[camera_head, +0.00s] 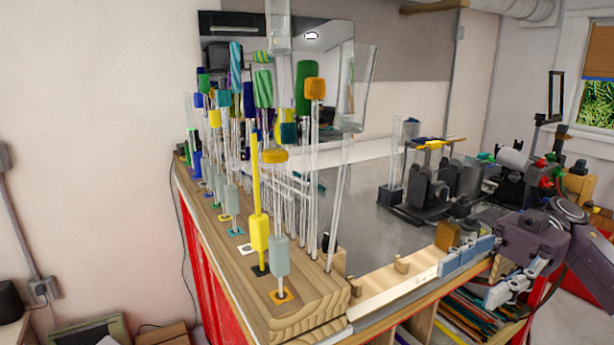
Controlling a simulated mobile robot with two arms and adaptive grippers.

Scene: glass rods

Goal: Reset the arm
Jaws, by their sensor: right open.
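My right gripper (468,283) comes in from the right with its two fingers spread and nothing seen between them. It is beside the front right edge of the bench, to the right of the rods and clear of them. Many clear glass rods (316,150) with coloured caps and handles stand upright along a wooden block (312,305). A yellow rod (256,195) and a rod with a grey handle (280,257) stand at its near end. Many rods overlap, so the far ones are partly hidden. My left gripper is not in view.
A dark device with a yellow top (430,185) stands on the grey bench top (365,225). Shelves with coloured papers (480,325) are below. The bench's grey middle is mostly clear.

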